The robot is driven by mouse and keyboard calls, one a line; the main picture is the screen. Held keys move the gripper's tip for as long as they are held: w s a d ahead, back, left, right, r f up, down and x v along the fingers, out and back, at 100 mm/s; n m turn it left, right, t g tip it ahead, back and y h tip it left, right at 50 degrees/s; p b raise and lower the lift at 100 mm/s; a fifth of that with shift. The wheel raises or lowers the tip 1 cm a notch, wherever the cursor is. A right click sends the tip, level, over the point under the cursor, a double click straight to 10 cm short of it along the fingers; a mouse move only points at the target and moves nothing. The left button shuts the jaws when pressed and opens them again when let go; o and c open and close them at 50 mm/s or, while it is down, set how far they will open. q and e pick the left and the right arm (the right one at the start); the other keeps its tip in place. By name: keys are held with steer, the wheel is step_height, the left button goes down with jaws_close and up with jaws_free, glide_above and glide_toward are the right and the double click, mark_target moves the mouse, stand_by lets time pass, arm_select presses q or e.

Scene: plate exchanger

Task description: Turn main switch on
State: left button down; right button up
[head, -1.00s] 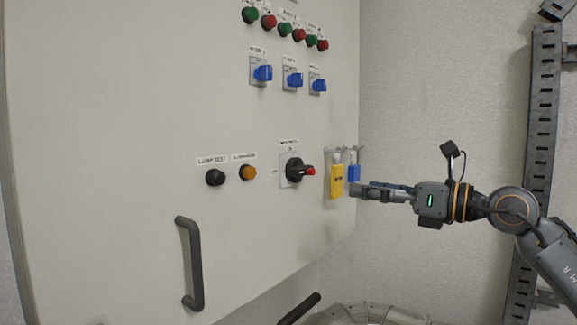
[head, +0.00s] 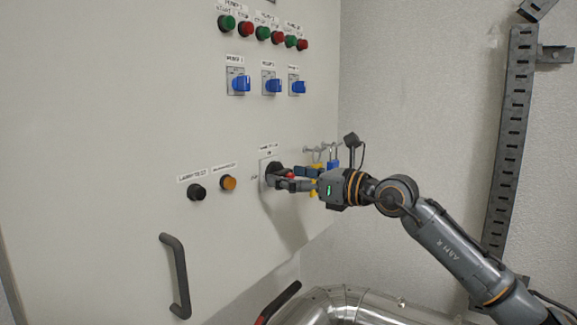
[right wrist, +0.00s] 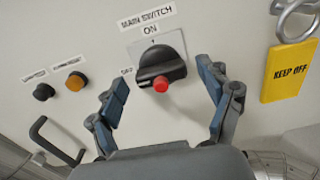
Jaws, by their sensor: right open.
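The main switch, a black rotary knob with a red tip, is on the cabinet front (head: 100,120). In the right wrist view the main switch (right wrist: 160,64) sits under a "MAIN SWITCH" label, with "ON" above it and a partly covered "OFF" mark at its left. Its red tip faces the camera. My right gripper (right wrist: 164,86) is open, one finger to each side of the knob, with gaps visible. In the head view the right gripper (head: 294,180) is at the main switch (head: 271,174) and covers part of it. My left gripper is out of view.
A yellow "KEEP OFF" tag (right wrist: 290,72) hangs close right of the gripper; a blue padlock (head: 332,163) hangs on hooks beside it. Black (head: 196,192) and amber (head: 228,183) buttons are left of the switch. A door handle (head: 176,275) sticks out lower left.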

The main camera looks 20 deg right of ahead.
steer(key=shift+w, duration=0.3)
steer(key=shift+s, duration=0.1)
steer(key=c, duration=1.2)
steer(key=shift+o, duration=0.2)
